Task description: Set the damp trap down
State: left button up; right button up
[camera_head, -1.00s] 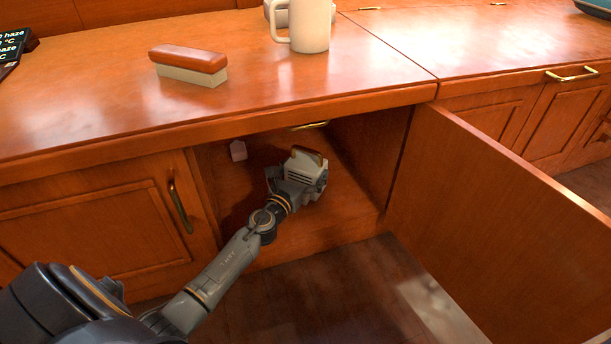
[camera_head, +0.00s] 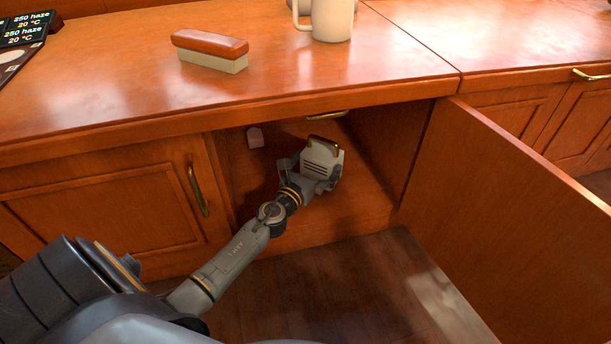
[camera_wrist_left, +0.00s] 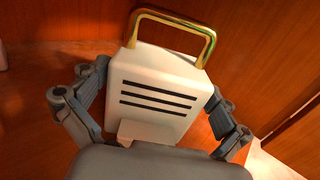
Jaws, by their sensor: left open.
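The damp trap (camera_head: 321,161) is a small off-white box with dark slots and a brass handle on top. It is inside the open cabinet, seemingly on its floor, and it also shows in the left wrist view (camera_wrist_left: 160,85). My left gripper (camera_head: 316,172) reaches into the cabinet with its fingers open on both sides of the trap. In the left wrist view the fingers stand spread beside the box, and its lower part is hidden behind the gripper's body. My right gripper is not in view.
The cabinet door (camera_head: 515,215) stands wide open on the right. A small pinkish block (camera_head: 255,138) sits deeper inside, left of the trap. A brush (camera_head: 210,50) and a white mug (camera_head: 332,18) stand on the countertop (camera_head: 130,90) above.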

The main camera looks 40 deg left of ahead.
pick_arm(q)
jog(key=s, duration=0.9)
jog(key=shift+s+d+b, duration=0.2)
jog(key=shift+d+b, duration=0.15)
jog(key=shift+s, duration=0.5)
jog(key=shift+d+r, duration=0.1)
